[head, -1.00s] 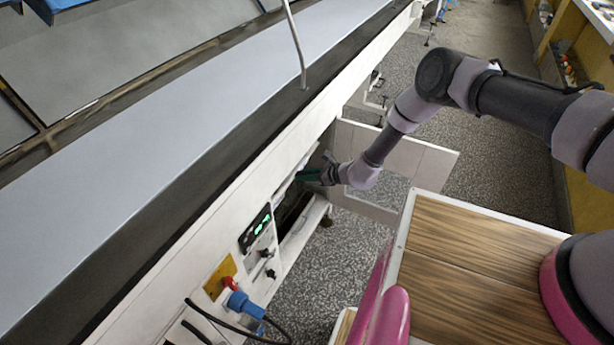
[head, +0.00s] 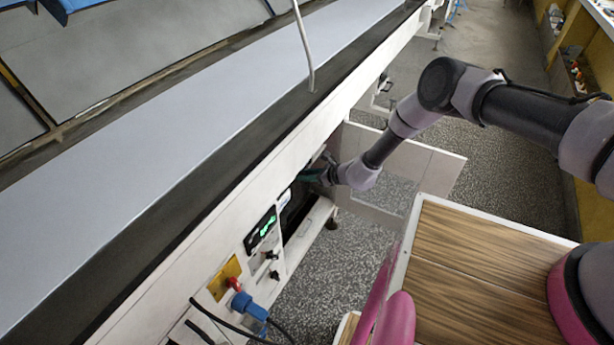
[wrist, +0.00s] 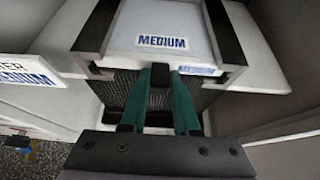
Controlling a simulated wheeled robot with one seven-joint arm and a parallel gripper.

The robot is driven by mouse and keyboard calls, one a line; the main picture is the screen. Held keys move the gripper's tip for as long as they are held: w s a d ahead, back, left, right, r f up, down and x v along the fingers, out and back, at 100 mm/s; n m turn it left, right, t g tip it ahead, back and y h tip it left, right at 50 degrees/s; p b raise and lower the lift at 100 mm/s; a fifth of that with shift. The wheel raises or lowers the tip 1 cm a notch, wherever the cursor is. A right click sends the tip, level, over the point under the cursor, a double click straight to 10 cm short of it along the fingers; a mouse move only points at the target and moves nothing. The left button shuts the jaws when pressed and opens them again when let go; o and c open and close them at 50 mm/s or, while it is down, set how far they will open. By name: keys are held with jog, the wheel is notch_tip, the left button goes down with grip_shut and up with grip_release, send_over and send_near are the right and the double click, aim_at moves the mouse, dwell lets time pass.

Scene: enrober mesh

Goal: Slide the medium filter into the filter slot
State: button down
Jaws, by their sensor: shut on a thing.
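In the wrist view, my gripper (wrist: 160,78) has its green fingers closed on a small dark part, which appears to belong to the filter. A dark mesh face (wrist: 120,90), which I take to be the medium filter, lies around and beyond the fingertips. Above it, a white panel with a blue "MEDIUM" label (wrist: 163,42) sits between two dark rails (wrist: 226,35). A second label is partly covered by the right finger. How far the filter sits in the slot cannot be told. In the head view, my gripper (head: 316,176) reaches into the machine's side opening (head: 298,208).
An open door panel (head: 425,160) stands beside my forearm. A control display (head: 261,230), knobs and a blue plug (head: 243,303) with cables are on the machine's near side. Another label (wrist: 22,74) shows at left in the wrist view. Speckled floor lies below the opening.

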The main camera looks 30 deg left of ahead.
jog(key=shift+a, duration=0.15)
jog(key=c, duration=0.6)
grip_release()
jog(key=v, duration=1)
jog(key=shift+d+r, duration=0.25)
jog(key=shift+d, duration=0.05)
jog(key=shift+d, duration=0.1)
